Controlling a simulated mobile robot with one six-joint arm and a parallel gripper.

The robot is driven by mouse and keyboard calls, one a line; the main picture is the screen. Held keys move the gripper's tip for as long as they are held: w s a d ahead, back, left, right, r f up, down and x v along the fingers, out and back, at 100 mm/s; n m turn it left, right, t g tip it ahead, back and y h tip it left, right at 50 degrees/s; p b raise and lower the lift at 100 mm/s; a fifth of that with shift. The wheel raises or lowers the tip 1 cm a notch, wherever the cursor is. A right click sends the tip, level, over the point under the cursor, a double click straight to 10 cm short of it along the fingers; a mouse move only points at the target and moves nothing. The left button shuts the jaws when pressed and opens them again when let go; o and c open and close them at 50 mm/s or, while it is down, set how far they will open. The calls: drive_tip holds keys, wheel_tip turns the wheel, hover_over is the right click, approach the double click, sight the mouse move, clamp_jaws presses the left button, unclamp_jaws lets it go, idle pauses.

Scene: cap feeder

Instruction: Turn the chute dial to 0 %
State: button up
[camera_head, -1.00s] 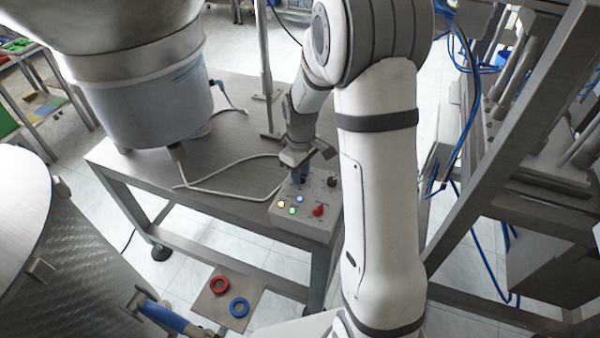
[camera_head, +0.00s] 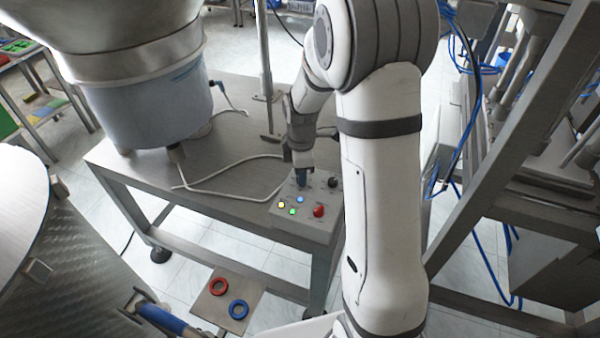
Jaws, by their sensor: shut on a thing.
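The control box (camera_head: 286,218) sits at the front right corner of the metal table. Its top has a black dial (camera_head: 333,182), a red knob (camera_head: 319,211) and several small lit buttons in yellow, green and blue. My gripper (camera_head: 303,180) points down at the back of the box, left of the black dial, and is shut on a dark knob there. The fingers mostly hide this knob, and I cannot read any scale or its setting. Which knob is the chute dial cannot be told from labels at this size.
The metal table (camera_head: 235,170) carries a large feeder bowl (camera_head: 150,105) at left and a loose pale cable (camera_head: 215,186). A vertical post (camera_head: 265,60) stands behind. A metal frame (camera_head: 500,170) rises at right. A red ring (camera_head: 219,286) and a blue ring (camera_head: 239,309) lie on a low plate.

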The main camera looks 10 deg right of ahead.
drive_tip(key=shift+w+r+n, duration=0.2)
drive_tip(key=shift+w+n, duration=0.05)
drive_tip(key=shift+n, duration=0.15)
drive_tip(key=o, duration=1)
drive_tip(key=shift+s+f, duration=0.1)
drive_tip(key=shift+f, duration=0.05)
wheel_tip(320, 180, up, 8)
drive_tip(key=shift+f, duration=0.1)
idle(0.3)
drive_tip(key=s+r+m+t+p, duration=0.1)
drive_tip(key=s+r+m+p, duration=0.1)
drive_tip(key=s+r+m, duration=0.4)
drive_tip(key=s+r+m+t+p, duration=0.1)
drive_tip(key=s+r+m, duration=0.4)
drive_tip(key=s+m, duration=0.6)
drive_tip(key=s+p, duration=0.1)
drive_tip(key=s, duration=0.3)
drive_tip(key=shift+s+a+r+m+t, duration=0.2)
drive_tip(key=shift+r+m+t, duration=0.1)
drive_tip(key=shift+r+m, duration=0.1)
